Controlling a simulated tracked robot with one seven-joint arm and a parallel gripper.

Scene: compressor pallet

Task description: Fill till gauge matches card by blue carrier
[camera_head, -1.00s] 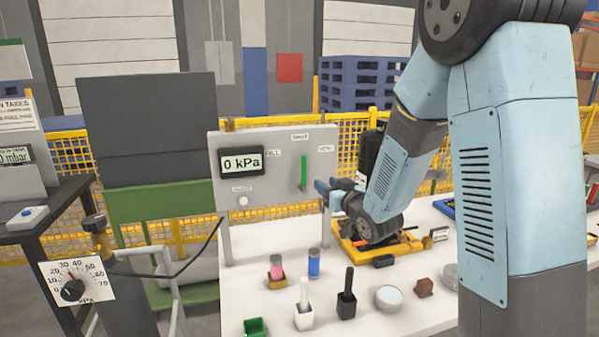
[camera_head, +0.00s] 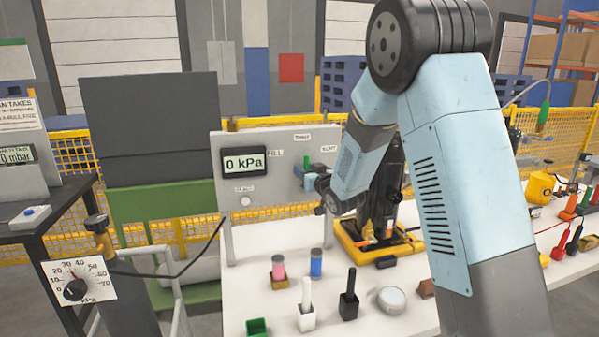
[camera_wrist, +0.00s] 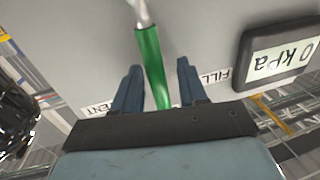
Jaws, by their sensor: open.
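The grey panel (camera_head: 265,165) has a display (camera_head: 244,162) reading 0 kPa. It also bears a green lever (camera_head: 306,162) with SHUT, FILL and VENT labels around it. In the wrist view the lever (camera_wrist: 151,60) reaches between the fingers of my gripper (camera_wrist: 158,85). The jaws are open, with a gap on both sides of the lever. In the head view my gripper (camera_head: 311,180) is at the panel, over the lever's lower part. No blue carrier or card beside one can be made out; my arm covers part of the table.
A kPa dial (camera_head: 76,281) with a black knob stands at the left. A yellow-based black device (camera_head: 380,240) stands behind my forearm.

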